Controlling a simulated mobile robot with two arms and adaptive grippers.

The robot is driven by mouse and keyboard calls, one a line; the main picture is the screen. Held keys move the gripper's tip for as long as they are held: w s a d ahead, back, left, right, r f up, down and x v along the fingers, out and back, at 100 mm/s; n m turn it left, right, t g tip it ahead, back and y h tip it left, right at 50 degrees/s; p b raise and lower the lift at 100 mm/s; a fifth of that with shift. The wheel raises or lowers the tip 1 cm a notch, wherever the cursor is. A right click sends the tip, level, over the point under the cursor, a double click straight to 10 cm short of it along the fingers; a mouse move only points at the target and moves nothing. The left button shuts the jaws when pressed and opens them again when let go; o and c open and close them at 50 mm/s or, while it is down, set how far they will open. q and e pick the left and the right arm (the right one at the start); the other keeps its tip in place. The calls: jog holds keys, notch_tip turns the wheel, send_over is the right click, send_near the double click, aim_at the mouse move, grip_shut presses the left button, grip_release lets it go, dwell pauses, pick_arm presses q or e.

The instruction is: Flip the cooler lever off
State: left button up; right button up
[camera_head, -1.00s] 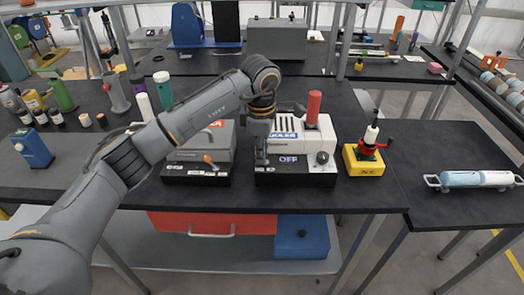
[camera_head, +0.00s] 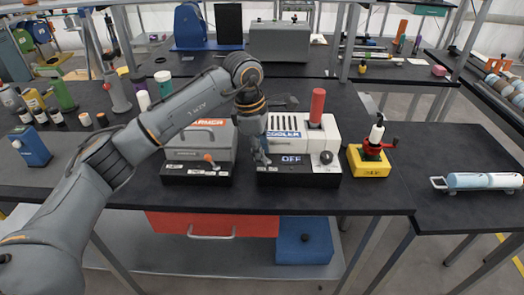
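The cooler (camera_head: 303,135) is a white box on a black base on the table, labelled COOLER. A red cylinder (camera_head: 317,105) stands in its top. The display (camera_head: 293,160) on the base's front reads OFF. A dark round knob (camera_head: 326,157) sits at the front right. My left gripper (camera_head: 262,160) points down at the cooler's front left corner. Its fingers are small and dark, and whether they touch the cooler or are open cannot be made out. No lever shows clearly; the gripper covers the cooler's left edge. My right gripper is not in view.
The grey warmer (camera_head: 203,140) stands just left of the cooler. A yellow block with a red-handled device (camera_head: 370,160) stands to the right. Bottles and a blue box (camera_head: 32,148) are at the left. The table's front strip is clear.

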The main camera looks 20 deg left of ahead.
pick_arm(q)
jog(key=shift+r, duration=0.3)
notch_tip(320, 180, up, 11)
jog(key=s+a, duration=0.1)
jog(key=shift+s+a+r, duration=0.15)
jog(key=shift+a, duration=0.2)
dwell(0.3)
